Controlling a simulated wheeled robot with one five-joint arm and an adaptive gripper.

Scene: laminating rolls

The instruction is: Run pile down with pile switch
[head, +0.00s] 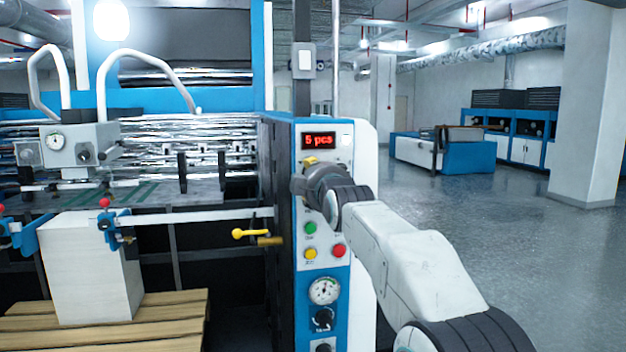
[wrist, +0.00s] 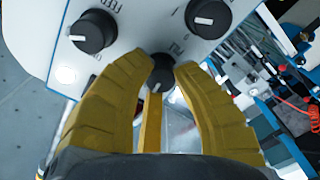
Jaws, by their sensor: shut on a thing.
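The control panel (head: 326,263) stands right of the machine, with a red display reading "5 pcs". In the wrist view, the yellow fingers of my gripper (wrist: 160,82) are closed around a small black knob (wrist: 161,70) with a white mark. Its label is too small to read surely, so I take it as the pile switch. In the head view, my gripper (head: 310,161) is at the upper panel, and my wrist hides the knob there. The pile (head: 85,268) is a tall white stack, upright on a wooden pallet (head: 165,318) at the lower left.
Two larger black knobs (wrist: 93,32) (wrist: 208,17) sit close to the fingers. Below my gripper are a green button (head: 310,228), a red button (head: 339,251) and a gauge (head: 324,290). A yellow-knobbed lever (head: 250,233) juts out left. Open floor lies to the right.

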